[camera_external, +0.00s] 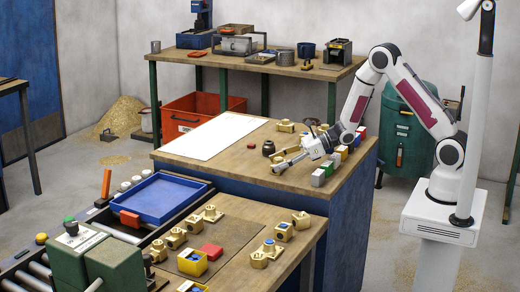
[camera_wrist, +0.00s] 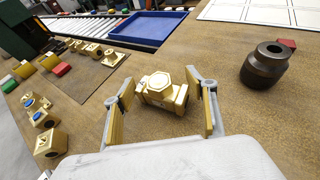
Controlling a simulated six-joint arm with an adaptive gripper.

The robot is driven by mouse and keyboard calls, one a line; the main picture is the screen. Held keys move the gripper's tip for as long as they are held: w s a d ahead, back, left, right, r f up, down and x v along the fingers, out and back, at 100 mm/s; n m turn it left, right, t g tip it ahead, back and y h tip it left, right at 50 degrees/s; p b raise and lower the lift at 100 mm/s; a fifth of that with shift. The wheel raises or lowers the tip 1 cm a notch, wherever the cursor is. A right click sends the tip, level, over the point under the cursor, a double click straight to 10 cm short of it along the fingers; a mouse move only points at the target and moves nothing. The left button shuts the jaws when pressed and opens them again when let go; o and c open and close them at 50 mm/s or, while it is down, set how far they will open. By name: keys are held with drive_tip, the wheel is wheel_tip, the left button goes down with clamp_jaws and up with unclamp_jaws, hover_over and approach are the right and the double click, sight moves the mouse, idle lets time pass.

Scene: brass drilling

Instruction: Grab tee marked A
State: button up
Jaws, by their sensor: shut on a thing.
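A brass tee (camera_wrist: 162,92) with a hexagonal boss facing up is between the two fingers of my gripper (camera_wrist: 160,80) in the wrist view. The right finger lies against the tee's right end; contact at the left finger is harder to see. My gripper is shut on this tee. No letter A can be read on it. In the external view my gripper (camera_external: 289,163) is low over the front of the wooden bench top, and the tee (camera_external: 279,168) shows small at its tip.
A dark round collar (camera_wrist: 264,64) stands to the right in the wrist view. Several brass fittings lie on the nearer bench at left, by a blue tray (camera_wrist: 153,26). Coloured blocks (camera_external: 327,169) line the bench edge beside my wrist. A white sheet (camera_external: 213,136) lies flat behind.

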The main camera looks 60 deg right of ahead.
sight(279, 159)
drive_tip(key=shift+r, duration=0.15)
drive_tip(key=shift+r, duration=4.9)
